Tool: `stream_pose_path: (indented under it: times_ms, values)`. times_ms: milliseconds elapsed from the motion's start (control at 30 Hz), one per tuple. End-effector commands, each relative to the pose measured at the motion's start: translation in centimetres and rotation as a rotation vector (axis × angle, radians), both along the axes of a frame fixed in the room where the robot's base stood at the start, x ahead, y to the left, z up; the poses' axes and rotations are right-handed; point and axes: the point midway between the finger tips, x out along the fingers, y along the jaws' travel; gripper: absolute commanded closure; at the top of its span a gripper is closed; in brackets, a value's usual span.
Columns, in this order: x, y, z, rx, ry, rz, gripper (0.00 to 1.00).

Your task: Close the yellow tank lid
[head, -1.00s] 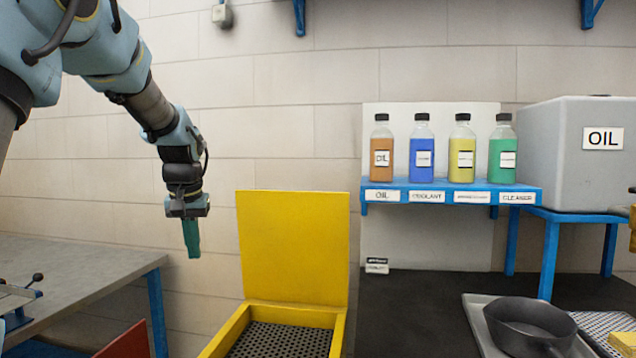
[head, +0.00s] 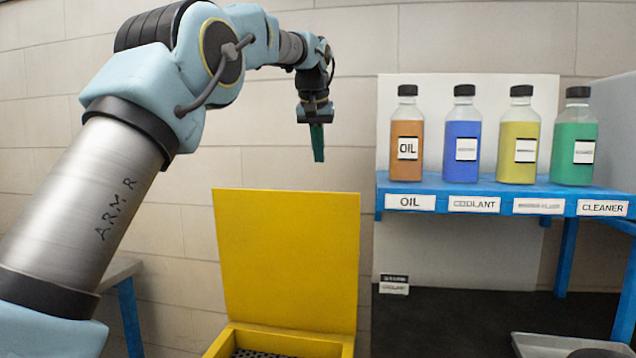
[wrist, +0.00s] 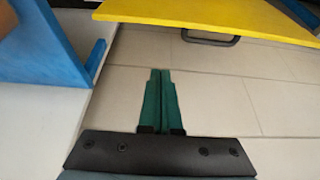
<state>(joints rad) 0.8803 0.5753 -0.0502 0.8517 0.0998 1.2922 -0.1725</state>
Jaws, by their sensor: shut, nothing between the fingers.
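The yellow tank lid (head: 287,262) stands open, nearly upright, at the back of the yellow tank (head: 285,343) in the head view. A dark perforated grate (head: 262,353) shows inside the tank, cut off by the lower edge. My gripper (head: 317,160) points down above the lid's top edge, toward its right half, apart from it; its green fingers are shut and empty. In the wrist view, my gripper (wrist: 161,75) is shut over the wall. A yellow panel (wrist: 215,18), which appears to be the lid, crosses the top there, with a dark handle (wrist: 212,40) along its edge.
A blue shelf (head: 500,186) with several coloured bottles stands right of my gripper; its blue edge also shows in the wrist view (wrist: 45,50). A dark worktop (head: 480,318) lies below it, with a grey tray (head: 560,346) at the lower right. A tiled wall stands behind.

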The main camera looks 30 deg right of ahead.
Motion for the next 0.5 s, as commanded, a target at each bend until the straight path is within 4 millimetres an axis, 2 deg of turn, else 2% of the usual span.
stream_pose_path:
  times_ms: [367, 500]
  values:
    - [2.5, -2.1, -7.2, 0.003, 0.002, 0.000, 1.00]
    - [1.2, -1.0, -7.2, 0.001, -0.001, 0.000, 1.00]
